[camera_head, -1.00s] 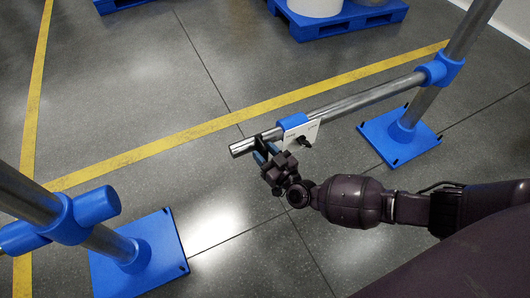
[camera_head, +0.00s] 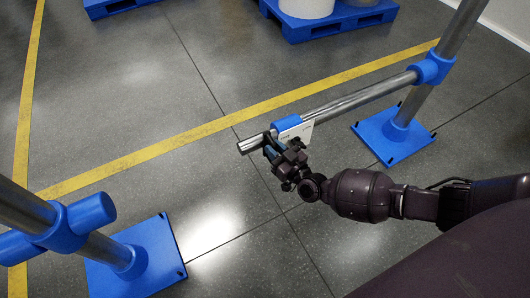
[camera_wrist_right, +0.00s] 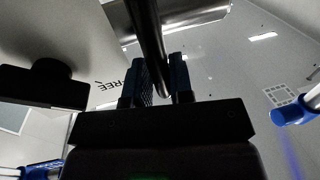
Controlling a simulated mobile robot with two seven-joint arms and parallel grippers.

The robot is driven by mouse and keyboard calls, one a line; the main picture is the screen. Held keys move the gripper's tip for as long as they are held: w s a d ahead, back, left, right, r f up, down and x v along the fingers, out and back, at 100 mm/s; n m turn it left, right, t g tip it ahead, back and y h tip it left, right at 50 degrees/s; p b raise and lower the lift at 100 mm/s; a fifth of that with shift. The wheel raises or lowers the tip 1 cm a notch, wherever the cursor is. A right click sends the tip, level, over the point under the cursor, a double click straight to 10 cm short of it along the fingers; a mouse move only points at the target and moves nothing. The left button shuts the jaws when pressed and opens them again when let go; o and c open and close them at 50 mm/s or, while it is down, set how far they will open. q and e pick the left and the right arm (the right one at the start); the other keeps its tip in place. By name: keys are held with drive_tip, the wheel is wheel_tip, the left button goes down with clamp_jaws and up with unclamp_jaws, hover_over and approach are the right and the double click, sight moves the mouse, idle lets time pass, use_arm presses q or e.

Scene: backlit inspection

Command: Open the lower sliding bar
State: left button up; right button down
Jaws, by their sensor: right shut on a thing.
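The lower sliding bar (camera_head: 365,95) is a shiny metal tube. It runs from the right post down-left through a blue sleeve (camera_head: 286,124) with a white plate, and its free left end (camera_head: 247,145) hangs in the air. My right gripper (camera_head: 272,146) is just below the bar near that end. In the right wrist view its two fingers (camera_wrist_right: 163,82) are shut on a dark handle rod (camera_wrist_right: 152,38), with a bright metal surface behind it. The handle is mostly hidden by the gripper in the head view. My left gripper is out of view.
A left post (camera_head: 100,240) with a blue open sleeve (camera_head: 92,212) stands on a blue base plate. The right post (camera_head: 455,40) stands on another base (camera_head: 385,140). The floor between them is clear. Blue pallets (camera_head: 330,20) lie at the back.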

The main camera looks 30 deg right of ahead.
drive_tip(key=shift+s+f, duration=0.1)
drive_tip(key=c, duration=1.1)
unclamp_jaws()
use_arm(q)
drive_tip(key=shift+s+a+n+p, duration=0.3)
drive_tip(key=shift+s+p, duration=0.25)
drive_tip(key=shift+p, duration=0.6)
use_arm(e)
drive_tip(key=v, duration=1)
drive_tip(key=shift+s, duration=0.35)
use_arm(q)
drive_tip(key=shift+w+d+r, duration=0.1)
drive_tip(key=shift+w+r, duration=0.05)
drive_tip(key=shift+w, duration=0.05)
use_arm(e)
drive_tip(key=shift+d, duration=0.1)
